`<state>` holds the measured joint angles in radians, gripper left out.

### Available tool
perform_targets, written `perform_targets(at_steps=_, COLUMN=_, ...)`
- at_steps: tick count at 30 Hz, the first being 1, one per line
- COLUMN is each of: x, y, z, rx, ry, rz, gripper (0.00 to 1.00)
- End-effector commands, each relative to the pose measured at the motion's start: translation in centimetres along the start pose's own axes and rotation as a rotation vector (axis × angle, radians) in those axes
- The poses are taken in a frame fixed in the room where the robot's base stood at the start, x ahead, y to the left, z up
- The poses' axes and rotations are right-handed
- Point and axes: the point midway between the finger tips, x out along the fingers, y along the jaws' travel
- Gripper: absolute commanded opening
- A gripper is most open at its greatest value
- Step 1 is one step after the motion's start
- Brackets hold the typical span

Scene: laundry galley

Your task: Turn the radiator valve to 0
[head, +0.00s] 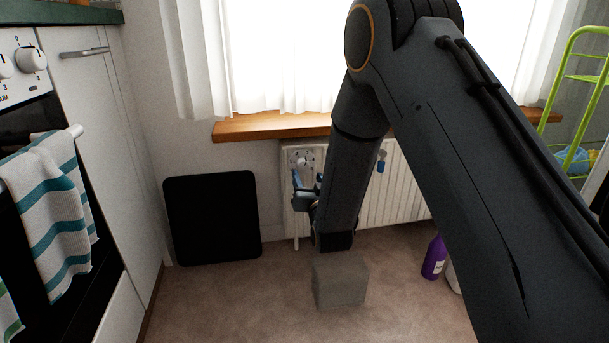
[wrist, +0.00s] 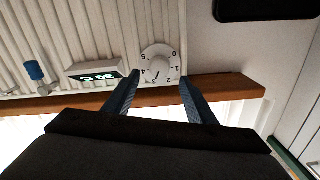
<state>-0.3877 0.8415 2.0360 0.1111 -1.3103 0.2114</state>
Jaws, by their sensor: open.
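The radiator valve (head: 301,158) is a round white dial at the upper left of the white radiator (head: 402,185). In the wrist view the valve (wrist: 158,62) shows dark numbers around its rim, with 0 at the upper right; I cannot tell its exact setting. My gripper (wrist: 159,76) is open, its two blue-grey fingers on either side of the dial in that picture. I cannot tell whether they touch it. In the head view my gripper (head: 307,181) is just below the dial, partly hidden by my arm.
A lit display (wrist: 95,75) and a blue item (wrist: 35,70) are beside the dial. A wooden sill (head: 270,126) is above the radiator. A black panel (head: 212,218) leans on the wall. A grey block (head: 340,281) and purple bottle (head: 434,258) stand on the floor.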

Motion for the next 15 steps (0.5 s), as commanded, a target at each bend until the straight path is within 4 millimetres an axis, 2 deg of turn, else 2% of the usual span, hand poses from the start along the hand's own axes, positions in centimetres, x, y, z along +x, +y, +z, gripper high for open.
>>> perform_targets(at_steps=9, x=4.9, y=0.1, z=0.1, rx=0.0, ry=0.001, rz=0.0, gripper=0.51)
perform_targets(at_steps=15, x=6.4, y=0.1, z=0.1, rx=0.0, ry=-0.001, rz=0.001, gripper=0.51)
